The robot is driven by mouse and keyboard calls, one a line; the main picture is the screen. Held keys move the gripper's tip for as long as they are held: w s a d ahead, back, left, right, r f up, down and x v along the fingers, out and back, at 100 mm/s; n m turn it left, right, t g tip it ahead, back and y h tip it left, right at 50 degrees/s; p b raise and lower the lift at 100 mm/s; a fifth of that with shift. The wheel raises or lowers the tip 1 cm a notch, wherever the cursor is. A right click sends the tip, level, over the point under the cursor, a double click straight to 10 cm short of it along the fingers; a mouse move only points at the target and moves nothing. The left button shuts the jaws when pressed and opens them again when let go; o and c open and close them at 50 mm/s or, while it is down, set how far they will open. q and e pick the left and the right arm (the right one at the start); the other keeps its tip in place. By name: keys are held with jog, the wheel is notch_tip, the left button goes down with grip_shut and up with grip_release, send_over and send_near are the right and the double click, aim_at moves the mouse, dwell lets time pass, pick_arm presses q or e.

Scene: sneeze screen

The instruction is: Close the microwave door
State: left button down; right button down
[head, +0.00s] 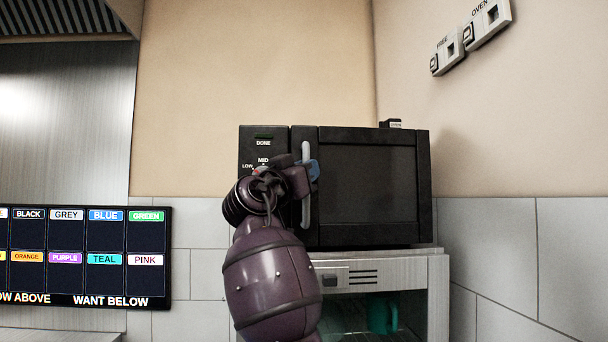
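The black microwave (276,133) stands on a metal-fronted unit. Its door (367,185) has a dark window and looks flush or nearly flush with the control panel on its left; I cannot tell if a small gap is left. The pale vertical handle (306,209) is at the door's left edge. My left gripper (314,170), on a purple arm rising from the bottom centre-left, is at the upper half of the handle. Its bluish fingertips overlap the handle and door front. I cannot tell whether they touch or grip it. My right gripper is out of view.
Below the microwave is a metal unit (436,295) with a glass front and a teal item (382,314) inside. A dark board of colour labels (85,257) is at the left. Wall switches (470,36) are at the upper right. The wall closes off the right side.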

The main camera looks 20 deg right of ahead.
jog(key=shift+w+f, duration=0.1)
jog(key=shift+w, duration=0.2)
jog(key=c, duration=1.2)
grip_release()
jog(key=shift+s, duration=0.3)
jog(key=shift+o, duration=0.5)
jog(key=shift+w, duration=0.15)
pick_arm(q)
jog(key=shift+s+f, duration=0.2)
jog(key=shift+s, duration=0.1)
notch_tip(320, 180, down, 2)
jog(key=shift+f+b, duration=0.1)
jog(key=shift+b, duration=0.85)
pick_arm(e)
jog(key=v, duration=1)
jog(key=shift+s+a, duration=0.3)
pick_arm(q)
jog(key=shift+s+f, duration=0.1)
jog(key=shift+s, duration=0.1)
